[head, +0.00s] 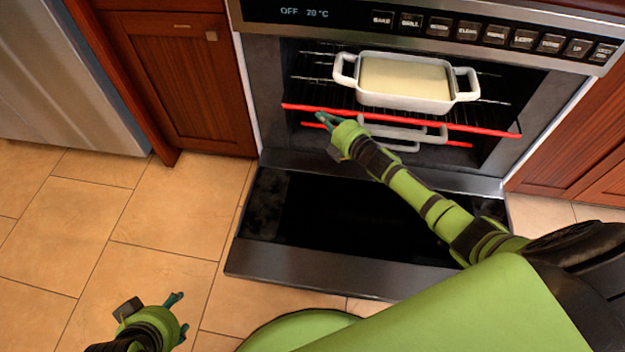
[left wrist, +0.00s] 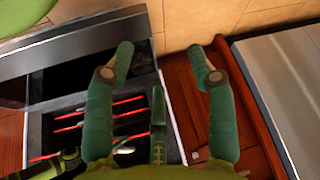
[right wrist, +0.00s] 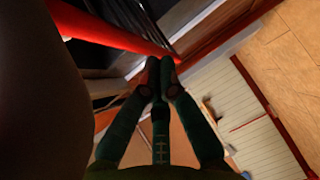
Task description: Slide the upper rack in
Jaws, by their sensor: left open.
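The upper rack (head: 300,107) has a red front bar and sits in the open oven, its front edge near the opening. A white two-handled dish with cream contents (head: 405,80) stands on it. My right gripper (head: 321,119) is at the left part of the upper rack's front, just below the red bar. In the right wrist view its fingertips (right wrist: 159,70) are together beside the red bar; I cannot tell whether they touch it. My left gripper (head: 177,316) is low over the floor, away from the oven; its fingers are apart and empty in the left wrist view (left wrist: 161,60).
The oven door (head: 340,225) is folded down in front. A lower rack (head: 458,144) with a red front bar and another white dish (head: 400,132) sit below the upper rack. Wooden cabinets (head: 190,70) flank the oven. Tiled floor at left is clear.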

